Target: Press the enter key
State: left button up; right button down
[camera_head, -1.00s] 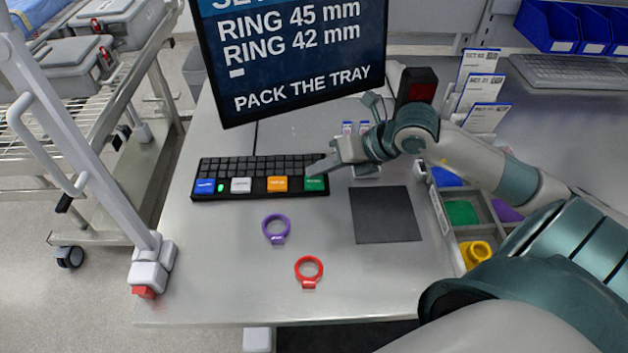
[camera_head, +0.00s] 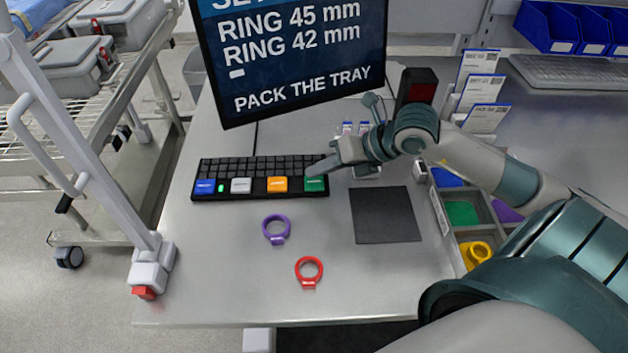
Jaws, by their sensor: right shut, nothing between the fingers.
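A black keyboard (camera_head: 260,165) lies on the grey table. Along its front edge it has a blue key (camera_head: 204,187), a white key (camera_head: 241,185), an orange key (camera_head: 277,184) and a green key (camera_head: 316,186). The labels on the keys are too small to read, so I cannot tell which one is enter. My right gripper (camera_head: 314,172) is shut and empty. Its tip is at the keyboard's right end, just behind and over the green key; I cannot tell whether it touches it. My left gripper is not in view.
A monitor (camera_head: 290,60) stands behind the keyboard. A purple ring (camera_head: 276,229), a red ring (camera_head: 309,271) and a dark square mat (camera_head: 385,215) lie in front. A divided tray (camera_head: 447,222) with coloured parts is at the right. The table's front left is clear.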

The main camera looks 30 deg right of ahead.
dwell(0.7)
jog(key=shift+f+b, duration=0.4)
jog(key=shift+b, duration=0.1)
jog(key=shift+d+f, duration=0.1)
